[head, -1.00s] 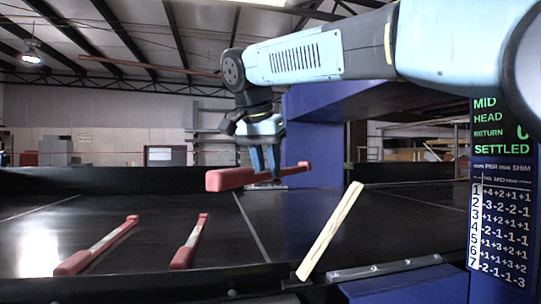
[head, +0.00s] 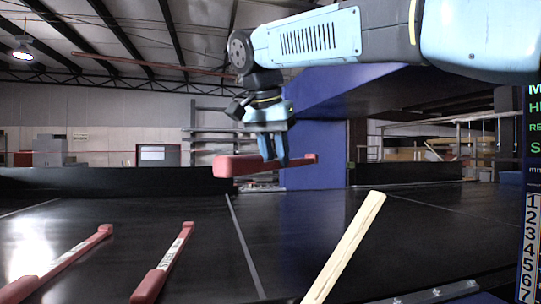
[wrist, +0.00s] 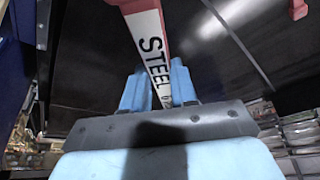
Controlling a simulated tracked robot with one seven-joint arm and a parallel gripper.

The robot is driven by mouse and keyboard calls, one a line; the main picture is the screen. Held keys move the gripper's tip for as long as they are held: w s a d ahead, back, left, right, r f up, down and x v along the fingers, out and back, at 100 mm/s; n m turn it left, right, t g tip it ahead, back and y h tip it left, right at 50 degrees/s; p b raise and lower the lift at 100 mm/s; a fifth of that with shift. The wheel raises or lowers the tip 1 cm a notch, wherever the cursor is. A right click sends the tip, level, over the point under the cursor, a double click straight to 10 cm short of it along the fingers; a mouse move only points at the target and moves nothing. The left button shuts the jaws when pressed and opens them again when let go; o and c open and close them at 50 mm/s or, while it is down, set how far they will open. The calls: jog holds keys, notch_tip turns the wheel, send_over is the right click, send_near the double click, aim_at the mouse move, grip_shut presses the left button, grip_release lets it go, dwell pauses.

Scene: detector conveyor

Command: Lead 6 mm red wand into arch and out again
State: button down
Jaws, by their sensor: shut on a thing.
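My gripper (head: 271,160) is shut on a red wand (head: 236,167) and holds it level above the black belt. Its thick red end points left and its thin red tip points right, in front of the blue arch (head: 310,120) in the picture. In the wrist view the wand (wrist: 150,42) runs up between the fingers (wrist: 159,90) with a white label reading "STEEL"; the rest of the label is hidden, so I cannot read a size. The arch's opening shows right of its blue wall, under a dark overhang. The wand looks outside the opening.
Two more red wands with white labels, the left one (head: 62,262) and the right one (head: 163,262), lie on the belt (head: 200,225). A sign board (head: 528,240) stands at far right.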

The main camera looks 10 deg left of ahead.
jog(key=w+d, duration=0.5)
jog(key=d, duration=0.7)
jog(key=w+d, duration=0.5)
jog(key=d, duration=0.7)
jog(key=w+d, duration=0.4)
jog(key=d, duration=0.7)
jog(key=s+a, duration=0.5)
jog(key=a, duration=0.7)
jog(key=s+a, duration=0.5)
jog(key=a, duration=0.7)
jog(key=s+a, duration=0.5)
jog(key=a, duration=0.7)
jog(key=shift+a, duration=0.4)
